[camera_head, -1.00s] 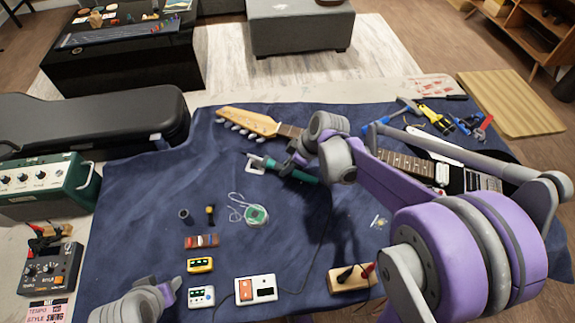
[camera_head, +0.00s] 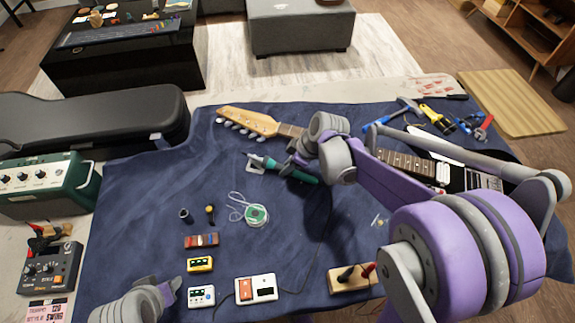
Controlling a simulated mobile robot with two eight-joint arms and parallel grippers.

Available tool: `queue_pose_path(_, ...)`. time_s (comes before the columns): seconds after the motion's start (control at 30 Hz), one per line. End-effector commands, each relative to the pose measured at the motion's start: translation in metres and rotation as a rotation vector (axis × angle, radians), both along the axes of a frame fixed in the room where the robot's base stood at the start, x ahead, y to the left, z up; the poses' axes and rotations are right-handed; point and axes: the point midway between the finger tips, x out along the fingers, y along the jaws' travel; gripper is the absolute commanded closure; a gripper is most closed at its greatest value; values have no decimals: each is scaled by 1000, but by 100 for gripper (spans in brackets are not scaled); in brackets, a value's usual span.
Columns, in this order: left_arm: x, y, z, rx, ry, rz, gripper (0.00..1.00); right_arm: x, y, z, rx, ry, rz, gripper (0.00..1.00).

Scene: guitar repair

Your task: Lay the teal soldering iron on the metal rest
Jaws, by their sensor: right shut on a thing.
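The teal soldering iron (camera_head: 305,177) lies across the middle of the blue cloth, its tip end pointing left. The metal rest (camera_head: 256,168) is a small pale piece at the iron's tip end, and the front of the iron is over or on it; I cannot tell if they touch. My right gripper (camera_head: 291,168) is shut on the iron near its middle and partly hides it. My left gripper (camera_head: 168,292) is at the bottom left, low over the cloth and away from the iron; its fingers are too unclear to read.
An electric guitar (camera_head: 405,162) lies behind my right arm, its headstock (camera_head: 248,121) just beyond the rest. A solder spool (camera_head: 256,214), small pedals (camera_head: 200,264) and a white-and-orange unit (camera_head: 256,288) are nearer. Hand tools (camera_head: 440,118) lie back right.

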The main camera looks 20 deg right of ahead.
Motion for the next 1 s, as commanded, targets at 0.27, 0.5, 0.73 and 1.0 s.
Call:
queue_pose_path(0.27, 0, 0, -2, 0, 1, 0, 50, 0, 0, -3, 0, 0, 0, 100)
queue_pose_path(0.5, 0, 0, -2, 0, 0, 0, 50, 0, 0, -3, 0, 0, 0, 53)
queue_pose_path(0.73, 0, 0, -1, 0, 1, 0, 50, 0, 0, -2, 0, 0, 0, 38)
queue_pose_path(1.0, 0, 0, 1, 0, 0, 0, 50, -3, -3, 7, 0, 0, -1, 38)
